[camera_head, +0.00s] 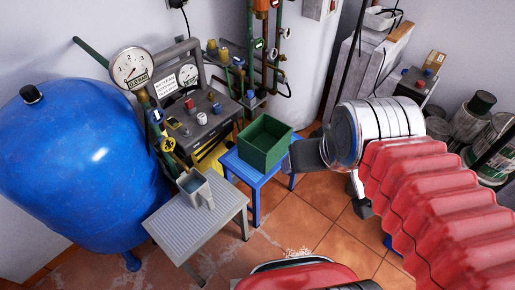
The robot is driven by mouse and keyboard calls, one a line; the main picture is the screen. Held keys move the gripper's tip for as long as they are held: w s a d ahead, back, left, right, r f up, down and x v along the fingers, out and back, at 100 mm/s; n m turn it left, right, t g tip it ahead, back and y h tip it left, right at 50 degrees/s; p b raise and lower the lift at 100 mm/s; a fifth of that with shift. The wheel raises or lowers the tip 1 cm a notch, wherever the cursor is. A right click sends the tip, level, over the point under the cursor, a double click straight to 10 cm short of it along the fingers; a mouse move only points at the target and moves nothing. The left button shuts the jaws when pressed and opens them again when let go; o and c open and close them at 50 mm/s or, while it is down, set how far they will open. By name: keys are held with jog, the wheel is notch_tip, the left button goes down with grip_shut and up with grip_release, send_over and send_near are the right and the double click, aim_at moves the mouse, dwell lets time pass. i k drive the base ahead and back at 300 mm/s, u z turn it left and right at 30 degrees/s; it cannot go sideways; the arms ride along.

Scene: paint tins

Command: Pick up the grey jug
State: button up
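The grey jug (196,190) stands upright on a grey slatted table (190,229), near its back edge. It looks open at the top. My gripper (293,158) is to the right of the jug, apart from it, at the end of my silver and red arm. It shows as a dark shape beside the green crate, mostly side-on, so its finger gap is hidden. I see nothing held in it.
A green crate (265,152) on a blue stool (257,179) stands between the jug and my gripper. A large blue tank (85,165) and gauge panel (205,115) are left and behind. Several tins (475,115) are at right. Tiled floor (315,220) is clear in front.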

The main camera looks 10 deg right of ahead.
aim_at(194, 187)
jog(key=u, duration=0.3)
jog(key=k, duration=0.9)
jog(key=u, duration=0.7)
jog(key=k, duration=0.45)
jog(key=u, duration=0.5)
jog(key=i, duration=1.75)
jog(key=z, duration=0.2)
